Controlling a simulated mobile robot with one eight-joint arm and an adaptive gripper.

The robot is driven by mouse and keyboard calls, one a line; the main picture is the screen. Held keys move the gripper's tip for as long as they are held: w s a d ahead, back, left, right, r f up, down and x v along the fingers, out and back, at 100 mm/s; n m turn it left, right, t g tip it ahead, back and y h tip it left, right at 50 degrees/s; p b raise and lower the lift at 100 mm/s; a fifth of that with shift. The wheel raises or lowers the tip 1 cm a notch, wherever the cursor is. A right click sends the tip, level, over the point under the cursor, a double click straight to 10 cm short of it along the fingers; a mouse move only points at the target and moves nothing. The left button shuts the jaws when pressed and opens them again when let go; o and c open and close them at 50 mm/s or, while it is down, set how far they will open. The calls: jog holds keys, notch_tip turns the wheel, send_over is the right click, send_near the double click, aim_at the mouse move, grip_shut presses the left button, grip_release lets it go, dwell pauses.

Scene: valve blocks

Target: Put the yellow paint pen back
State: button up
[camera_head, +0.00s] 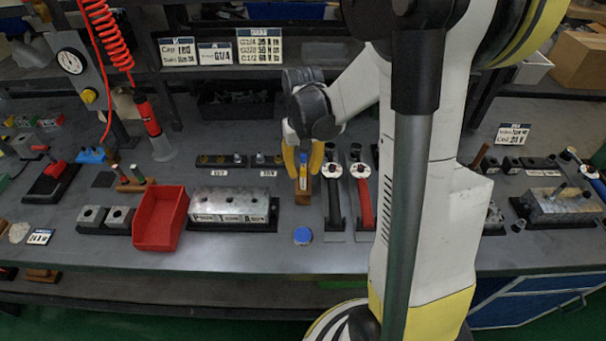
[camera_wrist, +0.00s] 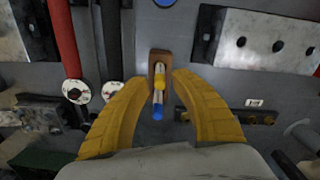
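A slim pen shape with white, yellow and blue parts (camera_head: 303,172) stands over a small brown wooden block (camera_head: 304,196) on the bench. In the wrist view its yellow part (camera_wrist: 159,83) lies by the wooden block (camera_wrist: 160,54), with the blue end (camera_wrist: 158,112) nearer the camera. I cannot tell whether this is one pen or two in line. My gripper (camera_head: 303,163) has its yellow fingers on either side of it. In the wrist view the fingertips (camera_wrist: 160,79) are apart, with narrow gaps beside the pen. The lower end's seating in the block is unclear.
A drilled metal block (camera_head: 230,204) and a red bin (camera_head: 160,218) are to the left. Black and red-handled tools (camera_head: 365,200) stand close to the right. A blue disc (camera_head: 302,236) lies in front. The bench front around it is clear.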

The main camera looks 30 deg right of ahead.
notch_tip(320, 180, up, 8)
jog(key=shift+f+p, duration=0.2)
jog(key=shift+p, duration=0.9)
jog(key=s+a+r+n+t, duration=0.2)
jog(key=s+a+r+t, duration=0.1)
jog(key=s+a+r, duration=0.1)
jog(key=s+a+r+n+t, duration=0.1)
jog(key=s+a+r+t, duration=0.3)
jog(key=s+a, duration=0.3)
jog(key=shift+a+r+n, duration=0.4)
jog(key=shift+a+r, duration=0.4)
jog(key=shift+a, duration=0.45)
jog(key=shift+w, duration=0.1)
jog(key=shift+f, duration=0.15)
